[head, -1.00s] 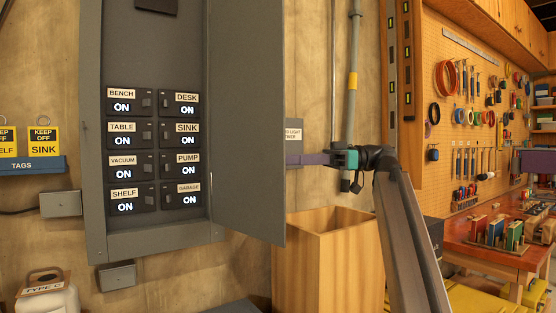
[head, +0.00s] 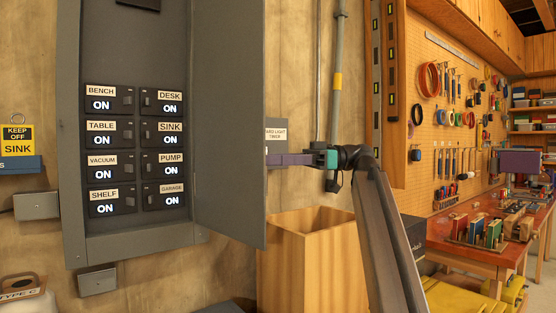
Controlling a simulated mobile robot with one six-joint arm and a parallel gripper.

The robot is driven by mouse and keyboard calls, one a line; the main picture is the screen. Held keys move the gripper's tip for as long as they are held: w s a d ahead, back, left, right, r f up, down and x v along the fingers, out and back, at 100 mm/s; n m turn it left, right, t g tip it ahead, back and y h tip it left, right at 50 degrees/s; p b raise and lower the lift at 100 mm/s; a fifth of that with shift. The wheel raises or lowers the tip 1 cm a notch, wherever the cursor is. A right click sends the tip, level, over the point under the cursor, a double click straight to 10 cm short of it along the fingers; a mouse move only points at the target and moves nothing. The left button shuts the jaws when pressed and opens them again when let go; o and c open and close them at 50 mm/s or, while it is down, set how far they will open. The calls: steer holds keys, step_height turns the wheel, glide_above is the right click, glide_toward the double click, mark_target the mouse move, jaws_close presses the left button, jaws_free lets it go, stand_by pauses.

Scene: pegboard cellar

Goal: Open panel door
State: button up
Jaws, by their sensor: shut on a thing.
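The grey breaker panel (head: 72,150) is on the wall at left in the head view. Its grey panel door (head: 229,120) stands open, swung out to the right of the labelled switches. My gripper (head: 268,160) comes in from the right at the door's free edge, about mid-height. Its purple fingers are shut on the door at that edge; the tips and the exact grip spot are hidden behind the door. Several breaker switches (head: 110,104) inside the panel all read ON.
A wooden bin (head: 312,270) stands below the door and my arm. A small label sign (head: 276,134) and a grey conduit (head: 337,60) are on the wall behind. A red-topped workbench (head: 480,248) and pegboard tools are at right.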

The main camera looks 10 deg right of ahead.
steer(key=shift+w+a, duration=0.1)
steer(key=shift+w, duration=0.2)
steer(key=d+p, duration=0.3)
steer(key=d, duration=1.1)
steer(key=shift+w, duration=0.35)
